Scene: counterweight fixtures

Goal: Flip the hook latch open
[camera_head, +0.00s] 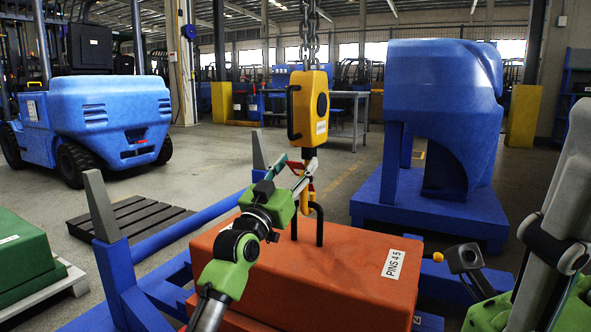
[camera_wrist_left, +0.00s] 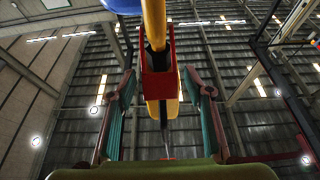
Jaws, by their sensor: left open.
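A yellow hook block (camera_head: 308,108) hangs on a chain, with a yellow hook (camera_head: 305,163) below it. The hook's lower end is close to the black lifting loop (camera_head: 319,222) on an orange counterweight (camera_head: 320,275); I cannot tell whether they are engaged. My left gripper (camera_head: 301,170) is open at the hook. In the left wrist view, its fingers (camera_wrist_left: 160,115) stand on either side of the hook, with gaps visible. A red bracket-like part, apparently the latch (camera_wrist_left: 161,78), lies between them. The gripper partly hides the latch in the head view.
A blue frame with grey-tipped posts (camera_head: 112,265) stands left of the counterweight. A large blue counterweight (camera_head: 440,100) stands behind right on a blue base. A forklift (camera_head: 95,115), a dark pallet (camera_head: 130,218) and green blocks (camera_head: 25,250) are at left. My right arm fills the lower right.

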